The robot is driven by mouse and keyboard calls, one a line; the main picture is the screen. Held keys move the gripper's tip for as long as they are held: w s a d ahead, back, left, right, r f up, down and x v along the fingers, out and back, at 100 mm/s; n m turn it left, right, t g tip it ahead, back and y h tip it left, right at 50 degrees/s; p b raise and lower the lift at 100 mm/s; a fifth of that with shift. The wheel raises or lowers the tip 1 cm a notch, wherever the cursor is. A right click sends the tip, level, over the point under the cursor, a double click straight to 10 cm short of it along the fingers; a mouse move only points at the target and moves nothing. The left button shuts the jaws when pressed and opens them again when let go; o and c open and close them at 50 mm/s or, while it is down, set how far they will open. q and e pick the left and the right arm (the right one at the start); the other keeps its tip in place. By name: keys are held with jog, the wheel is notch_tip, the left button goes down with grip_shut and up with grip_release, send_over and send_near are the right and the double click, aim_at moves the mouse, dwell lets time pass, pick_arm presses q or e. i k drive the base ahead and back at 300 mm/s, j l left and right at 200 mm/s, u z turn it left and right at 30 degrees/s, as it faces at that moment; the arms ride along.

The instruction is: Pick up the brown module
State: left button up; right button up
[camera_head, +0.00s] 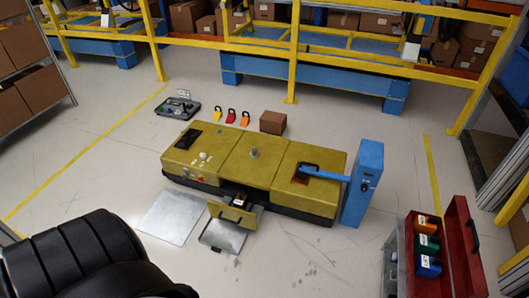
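A plain brown box-shaped block (273,122) is the clearest brown object near the middle of the head view. It sits just behind the long yellow-topped dashboard unit (250,158), and I cannot tell what supports it. Three small modules stand in the red toolbox (463,240) at the lower right: one orange (427,224), one green (425,244) and one blue (428,266). Neither of my grippers is in view.
Yellow and red padlock-shaped pieces (231,115) and a dark tray (178,107) lie behind the unit. A blue post with an arm (361,185) stands at its right end. An open front flap (231,215) juts forward. A large black ribbed shape (75,255) fills the lower left.

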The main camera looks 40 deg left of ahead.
aim_at(240, 202)
jog(key=j+z, duration=0.3)
jog(key=j, duration=1.15)
jog(key=j+z, duration=0.25)
jog(key=j, duration=1.15)
